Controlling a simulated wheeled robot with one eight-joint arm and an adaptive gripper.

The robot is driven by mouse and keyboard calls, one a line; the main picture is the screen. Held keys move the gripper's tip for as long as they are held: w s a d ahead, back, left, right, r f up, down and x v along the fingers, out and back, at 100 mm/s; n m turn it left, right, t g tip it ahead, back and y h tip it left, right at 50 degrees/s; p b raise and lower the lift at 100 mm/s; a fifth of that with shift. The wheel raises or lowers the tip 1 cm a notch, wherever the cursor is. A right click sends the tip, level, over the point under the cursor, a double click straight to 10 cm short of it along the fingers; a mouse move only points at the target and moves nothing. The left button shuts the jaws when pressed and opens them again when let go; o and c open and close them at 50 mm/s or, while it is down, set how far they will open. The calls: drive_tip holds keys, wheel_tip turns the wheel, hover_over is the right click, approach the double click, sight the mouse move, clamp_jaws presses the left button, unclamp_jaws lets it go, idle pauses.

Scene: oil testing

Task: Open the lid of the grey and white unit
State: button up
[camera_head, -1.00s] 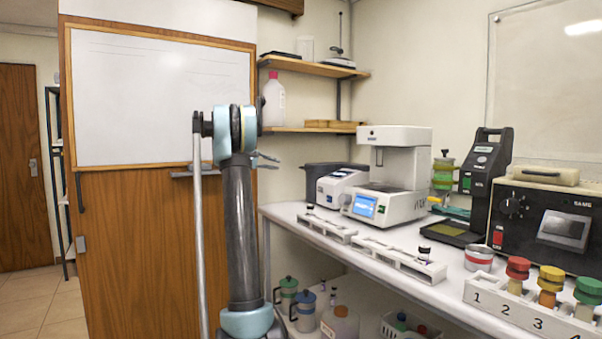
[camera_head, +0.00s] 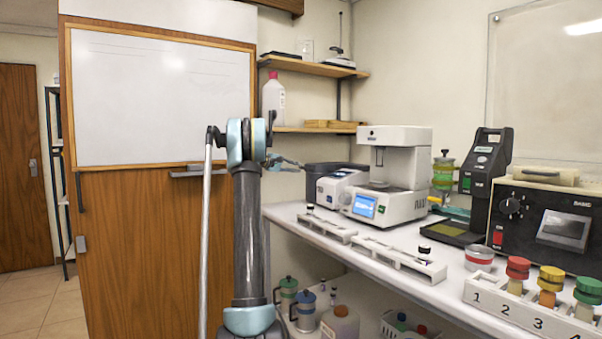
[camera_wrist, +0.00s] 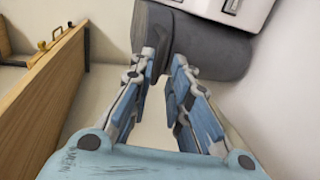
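The grey and white unit (camera_head: 338,187) stands at the far left end of the bench, with a dark grey rounded rear part and a white front with a small screen. In the wrist view its dark grey body (camera_wrist: 205,45) lies just beyond my fingertips, and part of its white top shows at the upper edge. My gripper (camera_head: 296,164) is left of the unit in the head view, near its dark grey side. In the wrist view my gripper (camera_wrist: 165,58) is open, with a narrow empty gap between the fingers. I cannot tell if the fingertips touch the unit.
A taller white machine (camera_head: 393,175) stands right beside the unit. White racks (camera_head: 400,262) lie along the bench front. A wooden shelf (camera_head: 315,129) is on the wall above. A wooden panel (camera_wrist: 55,90) runs along the left in the wrist view.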

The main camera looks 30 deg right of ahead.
drive_tip(key=shift+x, duration=2.5)
drive_tip(key=shift+c, duration=0.2)
clamp_jaws()
